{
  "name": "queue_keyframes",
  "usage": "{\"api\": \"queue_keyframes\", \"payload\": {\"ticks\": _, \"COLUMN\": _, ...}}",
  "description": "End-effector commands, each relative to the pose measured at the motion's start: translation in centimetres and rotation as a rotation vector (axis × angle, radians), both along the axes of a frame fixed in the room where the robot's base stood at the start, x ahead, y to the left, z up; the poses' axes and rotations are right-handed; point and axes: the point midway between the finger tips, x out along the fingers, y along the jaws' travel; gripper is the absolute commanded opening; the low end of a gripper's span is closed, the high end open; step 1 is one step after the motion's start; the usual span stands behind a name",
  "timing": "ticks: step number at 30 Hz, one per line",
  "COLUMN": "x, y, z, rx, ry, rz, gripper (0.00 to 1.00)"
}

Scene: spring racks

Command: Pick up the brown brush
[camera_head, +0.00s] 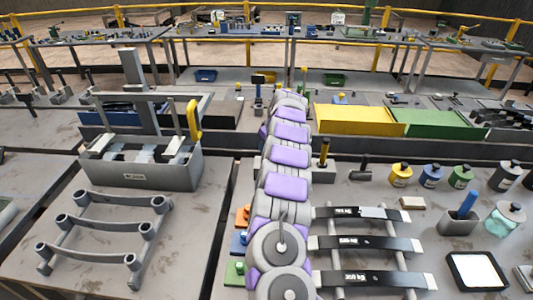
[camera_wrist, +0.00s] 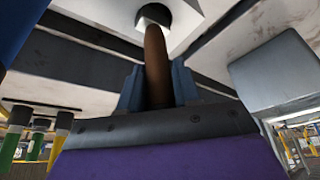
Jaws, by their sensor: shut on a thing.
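In the wrist view, my gripper (camera_wrist: 158,82) has its two blue fingers closed on either side of the brown brush (camera_wrist: 155,50), which shows as a plain brown handle. The far end of the handle runs into a dark round hole in a pale angular block (camera_wrist: 180,14). The brush head is not visible. In the head view, my purple and grey arm stretches away over the bench. The fingers and the held brush cannot be made out there.
Green (camera_wrist: 8,145) and yellow (camera_wrist: 60,135) handles show at the wrist view's left. In the head view, a grey toolbox (camera_head: 140,168) stands left of my arm. Yellow (camera_head: 355,120) and green (camera_head: 448,124) panels lie right. Several bottles and a blue-handled tool (camera_head: 468,203) are nearer.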

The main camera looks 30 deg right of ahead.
Motion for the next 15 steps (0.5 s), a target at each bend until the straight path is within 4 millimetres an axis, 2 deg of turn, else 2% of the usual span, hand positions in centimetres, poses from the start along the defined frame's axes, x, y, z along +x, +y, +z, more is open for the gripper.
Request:
{"api": "queue_keyframes", "payload": {"ticks": 4, "x": 0.0, "y": -0.1, "z": 0.6, "rx": -0.002, "ry": 0.000, "rz": -0.001, "gripper": 0.02}}
{"api": "queue_keyframes", "payload": {"ticks": 8, "x": 0.0, "y": 0.0, "z": 2.2, "rx": -0.005, "ry": -0.002, "rz": 0.000, "gripper": 0.02}}
{"api": "queue_keyframes", "payload": {"ticks": 15, "x": 0.0, "y": -0.1, "z": 6.7, "rx": -0.005, "ry": -0.003, "rz": -0.002, "gripper": 0.02}}
